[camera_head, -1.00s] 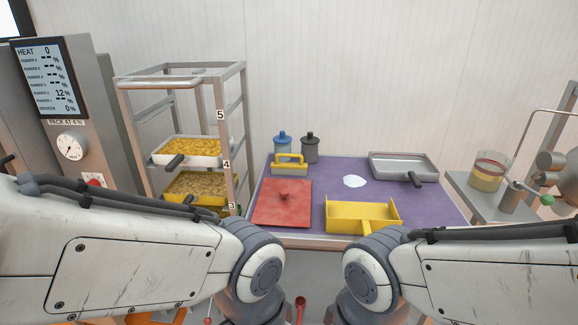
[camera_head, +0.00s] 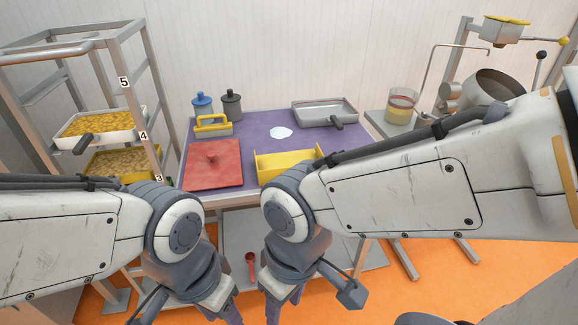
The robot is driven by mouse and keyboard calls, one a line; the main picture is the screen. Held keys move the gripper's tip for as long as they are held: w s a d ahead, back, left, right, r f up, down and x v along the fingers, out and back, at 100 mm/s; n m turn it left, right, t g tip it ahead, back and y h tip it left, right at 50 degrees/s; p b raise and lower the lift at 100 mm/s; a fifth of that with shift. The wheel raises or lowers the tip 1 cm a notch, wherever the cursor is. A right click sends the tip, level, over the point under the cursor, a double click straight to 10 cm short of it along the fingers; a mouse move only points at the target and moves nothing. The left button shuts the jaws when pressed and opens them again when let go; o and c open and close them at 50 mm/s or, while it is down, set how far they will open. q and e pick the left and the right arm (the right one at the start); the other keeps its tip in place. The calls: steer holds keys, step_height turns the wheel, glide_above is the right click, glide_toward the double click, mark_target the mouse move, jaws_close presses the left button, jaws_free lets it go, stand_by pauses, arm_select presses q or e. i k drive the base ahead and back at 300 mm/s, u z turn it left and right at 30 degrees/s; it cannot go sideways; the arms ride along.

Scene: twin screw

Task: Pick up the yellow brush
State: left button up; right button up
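The yellow brush (camera_head: 212,124) rests on the purple mat at the back left of the table. It has a yellow bar handle over a pale block. My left gripper (camera_head: 226,312) hangs low at the bottom of the view, in front of the table and well away from the brush. My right gripper (camera_head: 284,303) hangs beside it, also low and apart from the brush. The fingers of both are cut off or partly hidden, so their opening is unclear.
A red lidded board (camera_head: 213,170) lies in front of the brush. Blue (camera_head: 202,104) and dark (camera_head: 231,103) canisters stand behind it. A yellow tray (camera_head: 287,163), a white patch (camera_head: 281,133) and a grey pan (camera_head: 322,112) lie rightward. A shelf rack (camera_head: 148,90) stands left.

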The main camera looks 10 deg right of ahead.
mark_target(215, 130)
steer(key=z, duration=0.4)
steer(key=i, duration=0.9)
steer(key=z, duration=0.05)
